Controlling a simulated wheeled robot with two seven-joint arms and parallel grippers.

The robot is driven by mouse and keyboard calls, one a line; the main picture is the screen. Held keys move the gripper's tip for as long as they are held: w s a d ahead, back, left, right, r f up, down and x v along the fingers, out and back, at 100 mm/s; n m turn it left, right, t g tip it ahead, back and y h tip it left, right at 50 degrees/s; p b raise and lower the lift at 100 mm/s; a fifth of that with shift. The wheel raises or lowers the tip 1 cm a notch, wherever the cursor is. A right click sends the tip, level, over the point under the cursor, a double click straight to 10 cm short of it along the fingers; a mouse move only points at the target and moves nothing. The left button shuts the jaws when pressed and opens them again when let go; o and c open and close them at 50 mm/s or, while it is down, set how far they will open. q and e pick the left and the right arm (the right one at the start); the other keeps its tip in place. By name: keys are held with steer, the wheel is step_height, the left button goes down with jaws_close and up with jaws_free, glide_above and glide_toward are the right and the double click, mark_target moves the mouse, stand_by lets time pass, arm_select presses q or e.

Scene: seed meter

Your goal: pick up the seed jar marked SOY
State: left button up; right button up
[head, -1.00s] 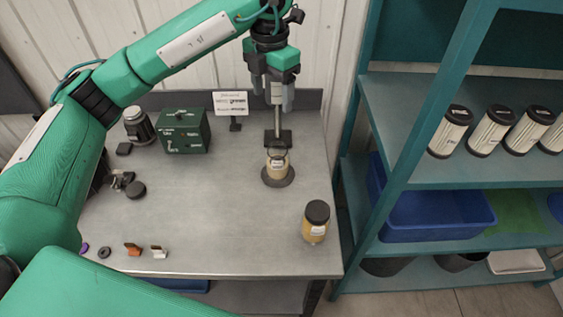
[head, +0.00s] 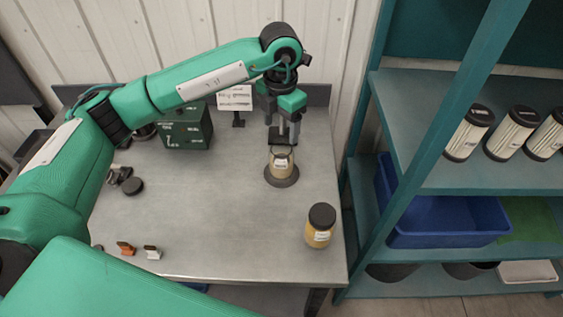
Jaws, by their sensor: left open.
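A second jar (head: 319,232), yellowish with a black lid and white label, stands upright nearer the table's front right corner. The lettering on both labels is too small to read, so I cannot tell which is SOY. My left gripper (head: 284,142) points down with its fingers open, above or just behind the jar on the base. Whether the fingers touch anything is unclear. My right gripper is not in view.
A green box (head: 185,130) and a small sign (head: 235,98) stand at the back, partly behind my left arm. Small items (head: 126,248) lie at the front left. A teal shelf (head: 425,178) holds several striped jars (head: 468,134) and a blue bin (head: 440,222). The table's middle is clear.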

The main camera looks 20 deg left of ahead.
mark_target(281, 135)
arm_select(q)
steer(key=shift+s+f, duration=0.1)
steer(key=shift+f, duration=0.2)
step_height(281, 135, down, 4)
steer(key=shift+s+d+r+p, duration=0.1)
steer(key=shift+d+r+p, duration=0.1)
steer(key=shift+p, duration=0.7)
steer(key=shift+a+f, duration=0.1)
steer(key=shift+f, duration=0.45)
steer(key=c, duration=1.4)
jaws_close()
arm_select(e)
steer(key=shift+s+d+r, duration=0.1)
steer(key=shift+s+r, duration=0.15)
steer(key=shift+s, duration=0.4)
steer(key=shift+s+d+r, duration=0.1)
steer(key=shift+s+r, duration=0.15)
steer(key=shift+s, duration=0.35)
arm_select(q)
steer(key=shift+r, duration=0.2)
